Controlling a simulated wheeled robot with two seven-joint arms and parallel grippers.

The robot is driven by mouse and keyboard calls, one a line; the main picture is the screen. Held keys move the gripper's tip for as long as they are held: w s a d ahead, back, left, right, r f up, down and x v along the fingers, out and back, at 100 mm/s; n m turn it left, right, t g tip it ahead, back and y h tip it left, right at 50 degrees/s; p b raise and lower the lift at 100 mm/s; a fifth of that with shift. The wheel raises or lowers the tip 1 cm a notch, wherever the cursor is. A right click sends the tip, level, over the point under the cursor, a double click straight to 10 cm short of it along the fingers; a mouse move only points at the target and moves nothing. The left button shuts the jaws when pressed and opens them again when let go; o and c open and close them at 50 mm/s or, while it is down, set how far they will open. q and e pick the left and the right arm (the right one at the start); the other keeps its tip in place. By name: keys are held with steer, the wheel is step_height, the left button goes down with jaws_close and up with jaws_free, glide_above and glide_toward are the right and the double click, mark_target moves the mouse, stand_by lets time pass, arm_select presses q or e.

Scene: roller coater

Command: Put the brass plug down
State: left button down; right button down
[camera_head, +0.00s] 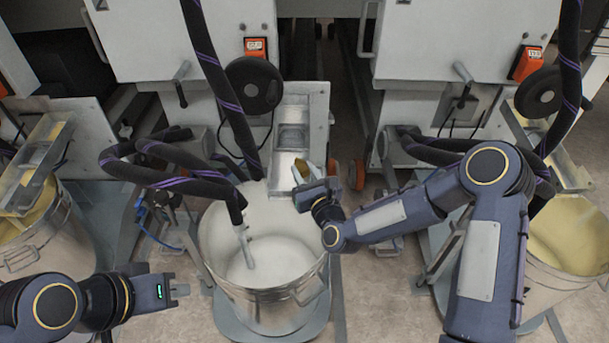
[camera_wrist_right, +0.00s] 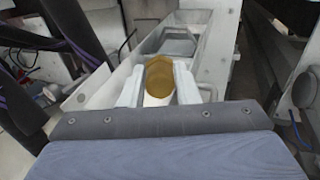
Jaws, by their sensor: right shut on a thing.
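The brass plug (camera_wrist_right: 159,78) is a gold-coloured round piece held between the two pale fingers of my right gripper (camera_wrist_right: 158,88) in the right wrist view. In the head view my right gripper (camera_head: 300,172) is above the far rim of the middle metal drum, by the lower end of a metal chute, and only a bit of brass shows there. My left gripper (camera_head: 181,291) is at the lower left, left of the middle drum and away from the plug. Its fingers are small in view, and I cannot tell whether they are open.
The middle drum (camera_head: 267,298) holds white material, with a dark hose (camera_head: 215,85) ending in it. The metal chute (camera_head: 291,133) slopes down from the machine behind. Drums with yellowish contents stand at the left (camera_head: 58,240) and right (camera_head: 560,285). A black handwheel (camera_head: 254,84) sits above.

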steer(key=shift+f+b, duration=0.6)
steer(key=shift+b, duration=0.2)
steer(key=c, duration=1.1)
jaws_free()
steer(key=shift+r, duration=0.1)
